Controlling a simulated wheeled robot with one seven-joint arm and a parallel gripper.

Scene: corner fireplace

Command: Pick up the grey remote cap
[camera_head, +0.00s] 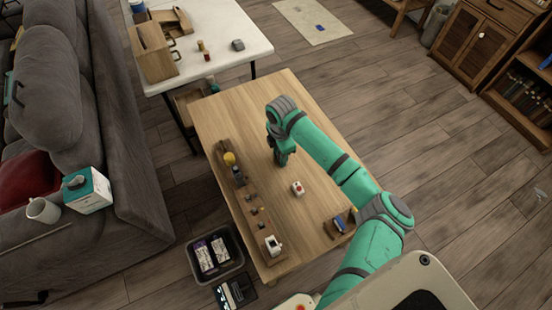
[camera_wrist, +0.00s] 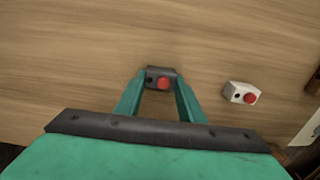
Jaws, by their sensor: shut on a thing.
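The grey remote cap (camera_wrist: 153,73) shows in the wrist view as a small dark grey block with a red round button and a black dot. It sits between the two green fingertips of my gripper (camera_wrist: 160,83), which is shut on it. In the head view my gripper (camera_head: 281,159) points down over the middle of the wooden table (camera_head: 235,95); the grey cap cannot be made out there. I cannot tell whether the cap touches the tabletop.
A similar white block with a red button (camera_wrist: 240,93) lies to the right; it also shows in the head view (camera_head: 297,187). A wooden rack (camera_head: 243,195) with several small items runs along the table's left side. A blue item (camera_head: 340,223) lies near the right edge. The table's far end is clear.

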